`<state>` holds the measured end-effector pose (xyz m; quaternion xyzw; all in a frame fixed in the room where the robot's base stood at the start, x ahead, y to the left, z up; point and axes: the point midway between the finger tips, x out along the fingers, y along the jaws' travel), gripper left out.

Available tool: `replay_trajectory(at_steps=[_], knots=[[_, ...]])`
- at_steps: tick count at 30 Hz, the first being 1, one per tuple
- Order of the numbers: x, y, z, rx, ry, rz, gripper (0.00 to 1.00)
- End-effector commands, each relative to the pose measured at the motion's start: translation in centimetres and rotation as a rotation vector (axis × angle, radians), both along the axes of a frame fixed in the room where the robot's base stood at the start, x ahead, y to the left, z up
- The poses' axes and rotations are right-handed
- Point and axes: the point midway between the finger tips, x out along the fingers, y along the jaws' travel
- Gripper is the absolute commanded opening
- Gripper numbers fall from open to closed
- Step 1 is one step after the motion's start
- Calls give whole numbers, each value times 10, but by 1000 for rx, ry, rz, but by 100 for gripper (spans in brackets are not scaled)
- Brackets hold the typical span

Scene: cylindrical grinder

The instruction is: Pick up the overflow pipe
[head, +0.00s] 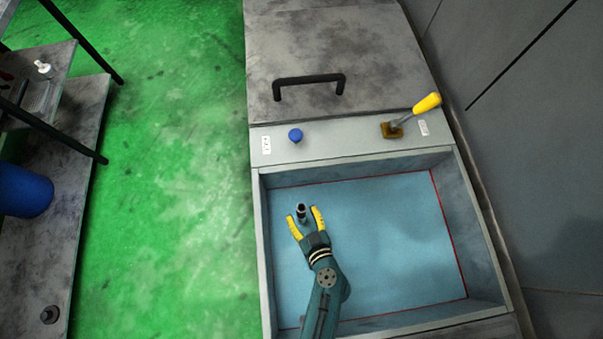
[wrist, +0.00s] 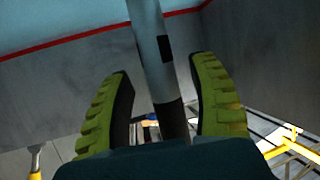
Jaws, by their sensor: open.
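The overflow pipe (head: 301,209) looks like a short grey upright tube with a dark top, seen from above in the tank. In the wrist view the pipe (wrist: 150,40) is a long grey cylinder with a black patch and a dark band. My gripper (head: 305,216) is open, with its yellow fingers on either side of the pipe. In the wrist view the gripper (wrist: 160,80) shows a gap between the pipe and each finger. The pipe's far end is out of the wrist view.
The tank (head: 262,230) has a blue bottom with a red edge line, and walls around my arm. Behind it are a yellow-handled lever (head: 427,103), a blue knob (head: 295,135) and a lid with a black handle (head: 308,79). A shelf with a blue container (head: 24,190) stands left.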

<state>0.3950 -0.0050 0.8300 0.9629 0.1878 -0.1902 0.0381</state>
Motion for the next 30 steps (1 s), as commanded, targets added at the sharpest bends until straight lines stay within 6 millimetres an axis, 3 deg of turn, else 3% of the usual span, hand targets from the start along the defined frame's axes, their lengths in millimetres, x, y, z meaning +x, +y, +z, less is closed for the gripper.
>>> replay_trajectory(at_steps=[9,18,30], knots=[[6,3,-4,1,3,-1,57],[6,3,-4,0,2,0,0],[6,3,-3,1,0,0,0]])
